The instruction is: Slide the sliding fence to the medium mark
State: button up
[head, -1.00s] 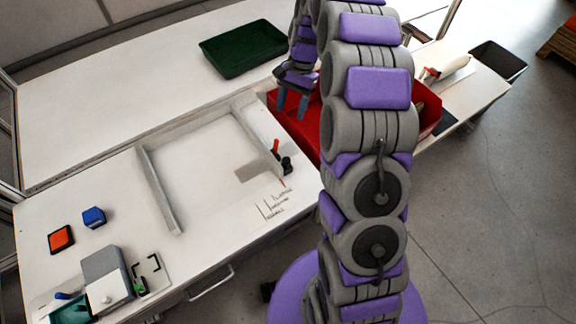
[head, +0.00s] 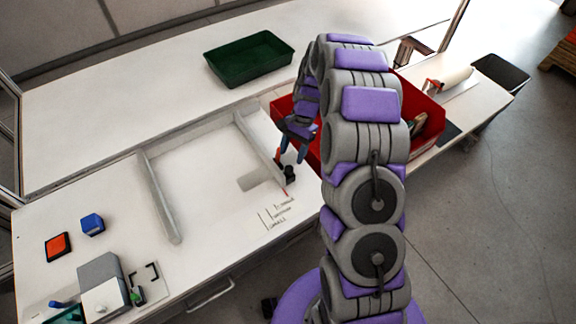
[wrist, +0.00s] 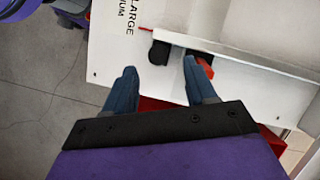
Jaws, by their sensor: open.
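The sliding fence (head: 258,142) is the pale bar on the right side of the frame on the white bench. At its near end are a black knob (head: 290,175) and a red lever; in the wrist view I see the knob (wrist: 159,52) and the red lever (wrist: 204,66). A thin red pointer (wrist: 145,28) lies near the printed word LARGE (wrist: 128,18); the medium label is partly cut off. My gripper (head: 291,158) is open over the fence's near end. In the wrist view, its fingertips (wrist: 160,70) are on either side of the knob; contact is unclear.
A fixed rail (head: 160,198) stands at the left of the frame. A red bin (head: 437,128) is right of the fence, partly behind my arm. A green tray (head: 249,60) sits at the back. Blue (head: 92,224) and orange (head: 58,246) items lie at left. The bench between the rails is mostly clear.

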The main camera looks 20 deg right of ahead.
aim_at(289, 168)
jog(key=f, duration=0.2)
jog(key=s+f, duration=0.1)
jog(key=f, duration=0.1)
jog(key=shift+b, duration=0.35)
jog(key=shift+s+a+f, duration=0.1)
jog(key=shift+a+f, duration=0.3)
jog(key=shift+f, duration=0.05)
jog(key=shift+a+f, duration=0.1)
jog(key=shift+a, duration=0.35)
jog(key=shift+d, duration=0.45)
jog(key=c, duration=0.5)
jog(key=shift+a, duration=0.3)
grip_shut()
